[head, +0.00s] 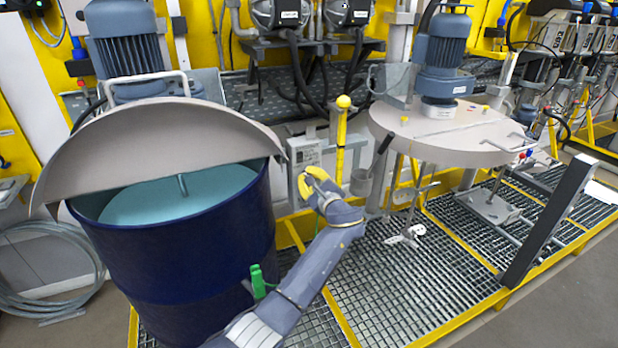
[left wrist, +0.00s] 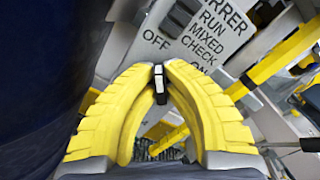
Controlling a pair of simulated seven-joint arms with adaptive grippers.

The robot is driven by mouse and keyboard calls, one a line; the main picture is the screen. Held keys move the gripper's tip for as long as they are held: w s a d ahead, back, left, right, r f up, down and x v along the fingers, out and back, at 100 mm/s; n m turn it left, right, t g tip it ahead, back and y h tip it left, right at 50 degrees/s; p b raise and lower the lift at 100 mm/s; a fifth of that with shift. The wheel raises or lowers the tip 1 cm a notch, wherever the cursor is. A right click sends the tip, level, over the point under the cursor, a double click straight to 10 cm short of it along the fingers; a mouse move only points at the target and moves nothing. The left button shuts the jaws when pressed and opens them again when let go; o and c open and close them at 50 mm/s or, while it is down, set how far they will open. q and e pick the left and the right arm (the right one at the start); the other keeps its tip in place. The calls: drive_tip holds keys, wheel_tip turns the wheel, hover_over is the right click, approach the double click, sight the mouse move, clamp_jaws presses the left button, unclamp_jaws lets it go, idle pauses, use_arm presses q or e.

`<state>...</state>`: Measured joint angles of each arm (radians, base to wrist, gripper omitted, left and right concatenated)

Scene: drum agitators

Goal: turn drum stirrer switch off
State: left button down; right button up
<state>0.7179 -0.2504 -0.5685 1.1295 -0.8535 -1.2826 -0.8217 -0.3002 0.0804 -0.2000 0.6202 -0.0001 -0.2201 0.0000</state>
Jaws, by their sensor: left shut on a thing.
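The stirrer switch plate (head: 305,153) is a grey box between the drum and the yellow lever post. In the left wrist view the plate (left wrist: 212,38) reads RUN, MIXED, CHECK, OFF and ON. My left gripper (head: 312,180) is at the lower front of this box, with yellow fingers. In the left wrist view its fingertips (left wrist: 160,82) are closed on a small black and white switch lever (left wrist: 160,80). The lever's base and exact setting are hard to tell. The blue drum (head: 180,250) holds pale blue liquid under a half-open grey lid (head: 160,140). My right gripper is out of view.
A yellow lever with a ball top (head: 342,130) stands just right of the box. A second stirrer with a round grey lid (head: 440,132) hangs over the metal grating (head: 400,290). A dark slanted bar (head: 548,225) stands at the right. A coiled hose (head: 45,275) lies left.

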sight(306, 145)
use_arm(q)
drive_tip(key=c, duration=1.5)
unclamp_jaws()
drive_tip(key=shift+o, duration=0.2)
wheel_tip(306, 145, up, 10)
drive_tip(key=shift+r, duration=0.1)
